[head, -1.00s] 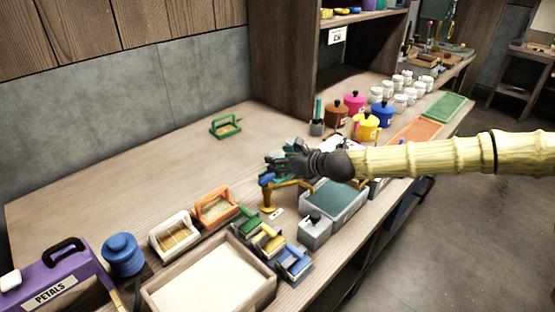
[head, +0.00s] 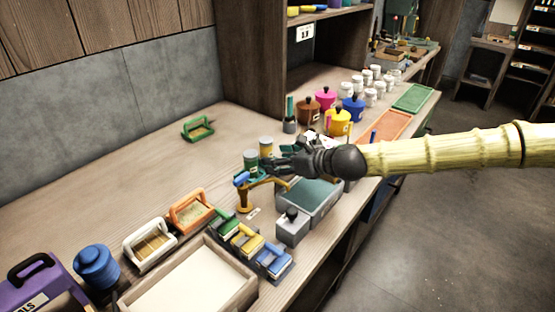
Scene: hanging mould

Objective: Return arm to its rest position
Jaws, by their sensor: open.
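My arm (head: 450,152), in a yellow bamboo-like sleeve, reaches in from the right edge of the head view. My gripper (head: 277,164) is dark, open and appears empty. It shows above the workbench (head: 120,195), in front of two small jars with green-grey lids (head: 265,146). Just below it in the picture are a brown stand with a blue-handled tool (head: 245,192) and a grey tray with a green inside (head: 318,200). The gripper hides part of the things behind it, and its height above the bench is hard to tell.
Coloured lidded pots (head: 339,122) and white jars (head: 370,97) stand farther back, near an orange tray (head: 385,127). A shelf unit (head: 250,65) rises behind. A wooden tray (head: 190,285) and several coloured moulds (head: 245,238) lie in front. Open floor (head: 450,230) is at right.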

